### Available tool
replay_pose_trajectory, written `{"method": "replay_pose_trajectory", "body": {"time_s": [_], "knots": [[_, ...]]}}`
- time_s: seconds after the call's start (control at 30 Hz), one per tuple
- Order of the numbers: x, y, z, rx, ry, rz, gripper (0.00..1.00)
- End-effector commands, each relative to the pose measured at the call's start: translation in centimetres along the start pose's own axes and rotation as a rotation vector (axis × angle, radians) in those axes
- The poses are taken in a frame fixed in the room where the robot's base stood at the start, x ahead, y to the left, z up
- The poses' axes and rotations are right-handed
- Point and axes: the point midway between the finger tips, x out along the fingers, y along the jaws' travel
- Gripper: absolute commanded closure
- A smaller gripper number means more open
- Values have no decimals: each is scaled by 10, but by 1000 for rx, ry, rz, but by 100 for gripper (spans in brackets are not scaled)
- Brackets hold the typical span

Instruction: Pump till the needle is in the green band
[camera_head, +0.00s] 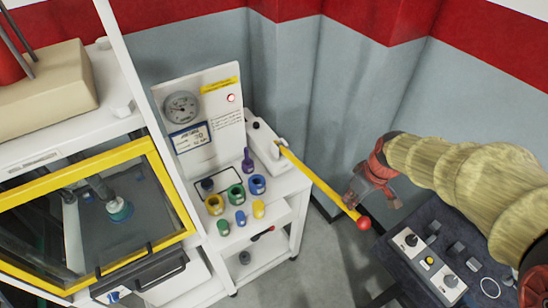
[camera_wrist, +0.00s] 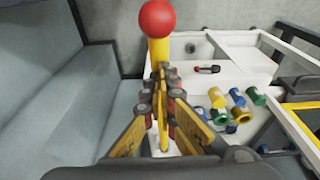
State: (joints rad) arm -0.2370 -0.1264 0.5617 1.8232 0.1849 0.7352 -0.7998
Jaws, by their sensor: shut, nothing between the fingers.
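The pump's yellow lever (camera_head: 318,183) slants down and right from the white pump body (camera_head: 268,148) and ends in a red ball (camera_head: 362,223). My gripper (camera_head: 354,196) is at the lever's outer end, just short of the ball. In the wrist view, my fingers (camera_wrist: 160,85) are closed together over the lever (camera_wrist: 158,48), with the red ball (camera_wrist: 157,18) beyond them. Nothing shows gripped; whether they touch the lever I cannot tell. The round gauge (camera_head: 182,107) is on the white upright panel; its needle and green band are too small to read.
A red lamp (camera_head: 231,98) shows on the panel. Several coloured fittings (camera_head: 237,195) stand on the white cart, left of the lever. Grey floor is clear between.

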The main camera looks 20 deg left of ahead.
Motion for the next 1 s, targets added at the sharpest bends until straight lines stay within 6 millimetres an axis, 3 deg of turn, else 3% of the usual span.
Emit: {"method": "replay_pose_trajectory", "body": {"time_s": [0.27, 1.0], "knots": [[5, 0, 1, 0, 0, 0, 100], [63, 0, 15, 1, 0, 0, 100]]}}
